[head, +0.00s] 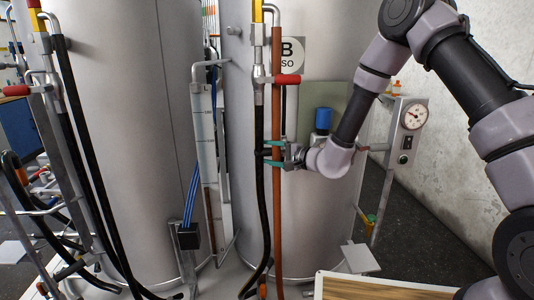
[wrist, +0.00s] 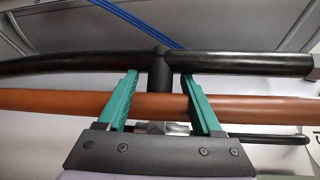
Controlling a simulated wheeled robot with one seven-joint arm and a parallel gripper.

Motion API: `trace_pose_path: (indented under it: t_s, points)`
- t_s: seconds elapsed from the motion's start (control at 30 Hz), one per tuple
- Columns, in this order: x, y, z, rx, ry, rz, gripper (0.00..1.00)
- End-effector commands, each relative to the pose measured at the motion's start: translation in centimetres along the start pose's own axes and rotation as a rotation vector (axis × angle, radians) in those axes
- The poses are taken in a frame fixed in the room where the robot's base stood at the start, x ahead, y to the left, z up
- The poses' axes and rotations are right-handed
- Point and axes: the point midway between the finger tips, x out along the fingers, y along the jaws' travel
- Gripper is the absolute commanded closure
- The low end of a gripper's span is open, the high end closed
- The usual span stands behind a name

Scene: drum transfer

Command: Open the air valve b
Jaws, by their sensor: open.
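Drum B (head: 345,215) is the grey tank bearing a "B ISO" sign (head: 291,53). A black hose (head: 259,200) and an orange-brown pipe (head: 277,215) run down its front. A valve with a red handle (head: 287,79) sits higher on the black line. My gripper (head: 272,153) is open at the pipes, below that handle. In the wrist view, its green fingers (wrist: 160,84) stand either side of a short black stub (wrist: 161,75) on the black line, with gaps. The orange-brown pipe crosses between them. I cannot tell which fitting is air valve b.
A metal fitting (wrist: 165,128) and a thin black bar (wrist: 265,137) lie close to my gripper. A gauge box (head: 408,122) stands at right. Another grey drum (head: 130,150) with hoses is at left. A wooden-topped surface (head: 370,287) is at bottom right.

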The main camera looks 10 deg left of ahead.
Motion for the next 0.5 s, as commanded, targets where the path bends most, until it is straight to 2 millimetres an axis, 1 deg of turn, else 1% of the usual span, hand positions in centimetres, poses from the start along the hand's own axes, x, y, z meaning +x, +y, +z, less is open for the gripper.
trace_pose_path:
  t_s: [0.1,0.37,0.47,0.5]
  points:
    - [0.64,0.0,-0.02,0.001,0.001,-0.001,0.33]
    - [0.73,0.0,0.01,0.001,0.0,0.0,0.33]
    - [0.73,-0.01,0.01,0.001,0.0,0.0,0.68]
    - [0.72,-0.01,0.01,0.001,0.0,0.0,0.83]
